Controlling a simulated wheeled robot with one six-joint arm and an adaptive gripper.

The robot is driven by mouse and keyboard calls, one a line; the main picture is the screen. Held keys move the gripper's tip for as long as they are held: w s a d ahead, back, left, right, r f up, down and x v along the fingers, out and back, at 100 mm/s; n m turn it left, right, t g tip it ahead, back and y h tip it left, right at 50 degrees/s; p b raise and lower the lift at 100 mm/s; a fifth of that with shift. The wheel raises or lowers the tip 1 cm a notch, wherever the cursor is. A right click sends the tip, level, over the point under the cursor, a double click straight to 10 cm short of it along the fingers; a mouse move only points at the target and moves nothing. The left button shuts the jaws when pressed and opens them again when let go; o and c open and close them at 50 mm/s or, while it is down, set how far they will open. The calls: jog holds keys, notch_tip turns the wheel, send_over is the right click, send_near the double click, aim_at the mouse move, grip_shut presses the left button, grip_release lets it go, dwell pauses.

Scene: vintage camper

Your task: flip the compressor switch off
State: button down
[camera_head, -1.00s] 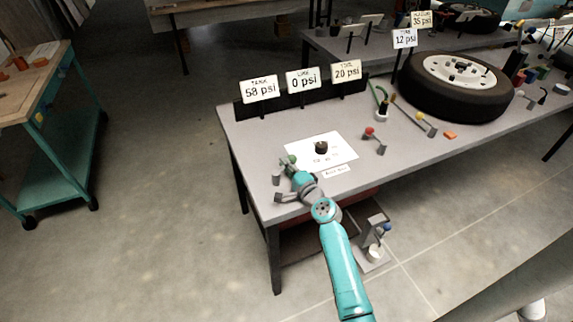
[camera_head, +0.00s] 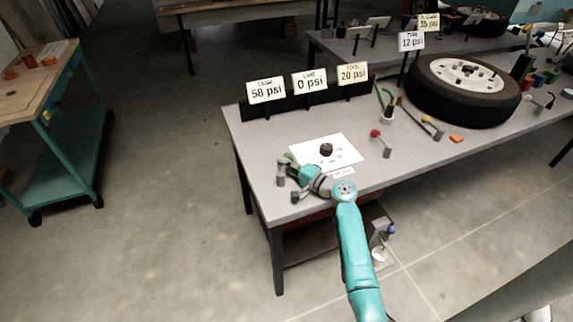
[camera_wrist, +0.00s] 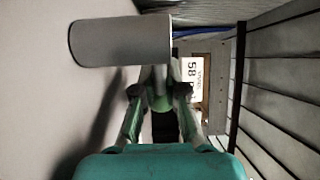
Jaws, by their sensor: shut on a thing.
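A grey cylindrical post (camera_head: 281,178) stands near the left front corner of the workbench. In the wrist view the post (camera_wrist: 120,41) is large, just above and left of the fingers. My gripper (camera_head: 287,161) is at this post, low over the bench top. In the wrist view my gripper (camera_wrist: 160,88) is shut on a small green-tipped lever (camera_wrist: 160,100) beside the post. The lever's joint with the post is hidden. I see no lettering that marks it as the compressor switch.
Gauge signs read TANK 58 psi (camera_head: 266,90), LINE 0 psi (camera_head: 309,81) and 20 psi (camera_head: 353,74). A white sheet (camera_head: 343,146) with a dark knob (camera_head: 326,149) lies right of the gripper. A red-knobbed lever (camera_head: 380,141) and a tire (camera_head: 425,95) stand farther right.

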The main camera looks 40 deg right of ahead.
jog(key=shift+d, duration=0.35)
jog(key=c, duration=1.2)
grip_release()
jog(key=shift+o, duration=0.2)
jog(key=shift+s, duration=0.3)
jog(key=v, duration=1.1)
jog(key=shift+s, duration=0.15)
